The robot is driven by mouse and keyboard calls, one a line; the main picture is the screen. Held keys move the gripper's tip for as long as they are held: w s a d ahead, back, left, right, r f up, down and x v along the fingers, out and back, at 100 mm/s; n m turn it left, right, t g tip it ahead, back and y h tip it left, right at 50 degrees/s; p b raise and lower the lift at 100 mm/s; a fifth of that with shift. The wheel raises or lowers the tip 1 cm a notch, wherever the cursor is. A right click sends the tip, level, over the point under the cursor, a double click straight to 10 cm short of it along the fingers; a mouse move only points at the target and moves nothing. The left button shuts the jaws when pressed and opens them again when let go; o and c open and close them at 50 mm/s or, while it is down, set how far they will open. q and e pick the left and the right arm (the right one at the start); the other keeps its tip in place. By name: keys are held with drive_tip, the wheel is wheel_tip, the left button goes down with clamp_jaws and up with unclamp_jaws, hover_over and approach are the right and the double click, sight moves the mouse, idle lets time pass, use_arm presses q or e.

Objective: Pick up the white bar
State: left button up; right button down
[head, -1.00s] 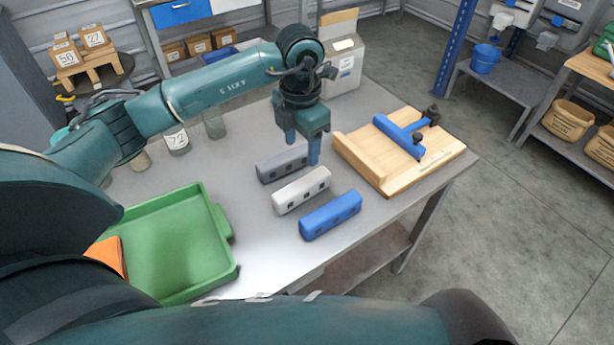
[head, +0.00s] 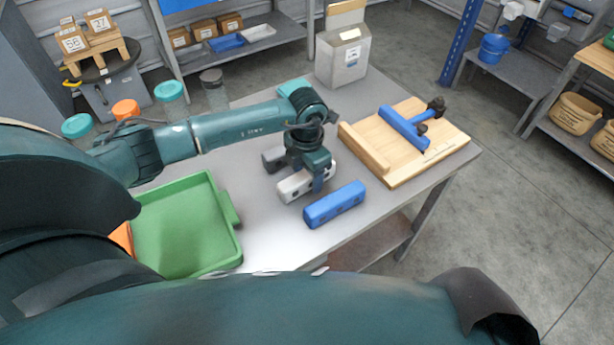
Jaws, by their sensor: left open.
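The white bar (head: 292,188) lies on the grey table between a dark grey bar (head: 273,160) behind it and a blue bar (head: 335,204) in front of it. My left gripper (head: 307,184) is down over the white bar, its fingers open and on either side of the bar's right part. The near finger shows in front of the bar; the far finger is hidden. The gripper also covers part of the grey bar. My right gripper is not in view.
A green tray (head: 239,262) stands at the table's left. A wooden board with a blue clamp (head: 404,127) lies to the right. A grey box (head: 343,62) and several jars stand at the back. The table's front edge is close to the blue bar.

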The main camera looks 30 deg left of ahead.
use_arm(q)
drive_tip(key=shift+c, duration=0.5)
drive_tip(key=c, duration=1)
drive_tip(key=shift+c, duration=0.2)
drive_tip(key=shift+r, duration=0.1)
